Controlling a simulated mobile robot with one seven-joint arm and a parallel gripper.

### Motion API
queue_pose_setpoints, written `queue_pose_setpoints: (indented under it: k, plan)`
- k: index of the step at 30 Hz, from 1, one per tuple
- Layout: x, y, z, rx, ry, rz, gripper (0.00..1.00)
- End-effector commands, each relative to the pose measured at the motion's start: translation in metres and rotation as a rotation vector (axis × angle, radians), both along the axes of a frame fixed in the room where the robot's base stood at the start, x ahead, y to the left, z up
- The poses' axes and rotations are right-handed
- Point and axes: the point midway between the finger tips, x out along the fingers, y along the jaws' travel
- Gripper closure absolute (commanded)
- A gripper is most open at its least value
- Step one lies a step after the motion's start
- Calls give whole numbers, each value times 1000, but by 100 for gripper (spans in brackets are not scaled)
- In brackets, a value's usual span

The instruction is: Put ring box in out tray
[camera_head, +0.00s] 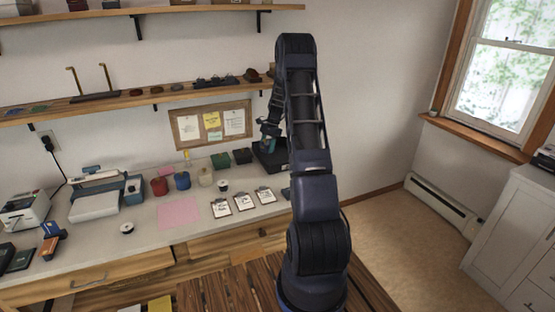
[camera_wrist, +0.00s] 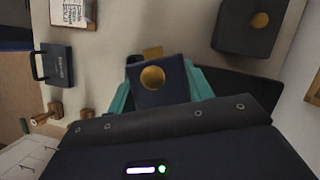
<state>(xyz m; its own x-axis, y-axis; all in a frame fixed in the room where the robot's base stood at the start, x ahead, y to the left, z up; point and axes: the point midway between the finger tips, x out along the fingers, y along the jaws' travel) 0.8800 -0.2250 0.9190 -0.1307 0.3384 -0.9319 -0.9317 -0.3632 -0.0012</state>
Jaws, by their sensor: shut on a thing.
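The ring box (camera_wrist: 152,88) is a small navy box with a round gold mark on top, seen in the wrist view. My gripper (camera_wrist: 160,80) is shut on it, with a teal finger on each side. In the head view my gripper (camera_head: 268,143) is at the back right of the counter, and the ring box cannot be made out there. A black tray (camera_head: 266,158), which looks like the out tray, lies below my gripper, partly hidden by my arm. In the wrist view a black surface (camera_wrist: 243,90), likely this tray, shows at the right of the gripper; I cannot tell whether the box touches it.
A dark box with a gold mark (camera_wrist: 252,28) stands near my gripper. A black box (camera_head: 242,156) and a green box (camera_head: 221,161) stand left of the tray. Several clipboards (camera_head: 243,202) lie in front. A shelf (camera_head: 150,97) and a pinboard (camera_head: 211,124) are behind.

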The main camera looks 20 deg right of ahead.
Motion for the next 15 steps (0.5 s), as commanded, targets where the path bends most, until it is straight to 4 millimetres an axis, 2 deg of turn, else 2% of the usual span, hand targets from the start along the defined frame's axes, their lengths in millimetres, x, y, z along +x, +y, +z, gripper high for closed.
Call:
queue_pose_setpoints:
  k: [1, 6, 10, 15]
  plan:
    - [3, -18, 0, 3, -1, -66, 73]
    - [11, -63, 1, 13, 2, -254, 73]
    - [14, -82, 2, 18, 4, -336, 73]
    - [15, -90, -4, 22, 6, -373, 73]
